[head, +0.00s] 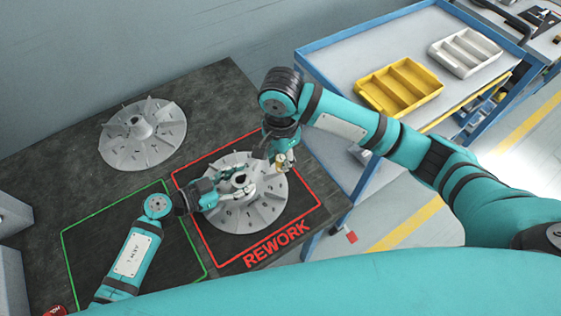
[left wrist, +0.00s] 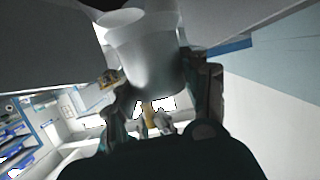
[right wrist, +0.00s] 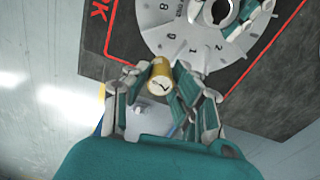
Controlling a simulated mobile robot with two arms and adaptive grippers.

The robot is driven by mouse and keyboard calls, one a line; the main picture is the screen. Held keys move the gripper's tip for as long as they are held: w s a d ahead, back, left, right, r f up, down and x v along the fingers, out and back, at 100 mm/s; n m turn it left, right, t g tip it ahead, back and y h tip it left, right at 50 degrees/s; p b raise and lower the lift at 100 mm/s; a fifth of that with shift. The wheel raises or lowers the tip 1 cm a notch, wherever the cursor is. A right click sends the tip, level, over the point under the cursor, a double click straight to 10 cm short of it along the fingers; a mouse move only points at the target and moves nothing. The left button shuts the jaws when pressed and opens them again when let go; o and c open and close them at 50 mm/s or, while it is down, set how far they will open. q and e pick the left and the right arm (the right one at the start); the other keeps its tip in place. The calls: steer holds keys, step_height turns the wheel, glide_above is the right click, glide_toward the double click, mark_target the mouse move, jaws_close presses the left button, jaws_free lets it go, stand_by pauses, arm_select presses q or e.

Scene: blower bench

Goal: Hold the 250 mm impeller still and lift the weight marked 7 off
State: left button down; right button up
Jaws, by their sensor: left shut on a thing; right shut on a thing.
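The grey finned impeller (head: 262,212) lies in the red REWORK outline, with numbers around its disc. My left gripper (head: 238,184) is shut on its central hub, which fills the middle of the left wrist view (left wrist: 148,55). My right gripper (right wrist: 158,80) is shut on a small brass weight (right wrist: 161,84), whose end carries a mark that looks like a 7. In the head view the weight (head: 281,162) is at the right rim of the disc. I cannot tell whether it is clear of the disc.
A second impeller (head: 143,135) stands at the back left of the dark bench. A green outline (head: 68,255) marks an area at the left, partly behind my left arm. A blue-framed cart (head: 330,70) at the right carries a yellow tray (head: 372,98) and a white tray (head: 437,50).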

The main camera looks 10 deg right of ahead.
mark_target(281, 158)
arm_select(q)
steer(key=shift+s+f, duration=0.35)
steer(key=shift+f, duration=0.05)
arm_select(e)
steer(key=shift+r, duration=2.25)
arm_select(q)
steer(key=c, duration=1)
jaws_free()
steer(key=o, duration=0.4)
steer(key=shift+w+r, duration=0.1)
steer(key=shift+r, duration=0.05)
steer(key=shift+o, duration=0.2)
steer(key=shift+r, duration=0.1)
steer(key=shift+w, duration=0.1)
steer(key=v, duration=1.2)
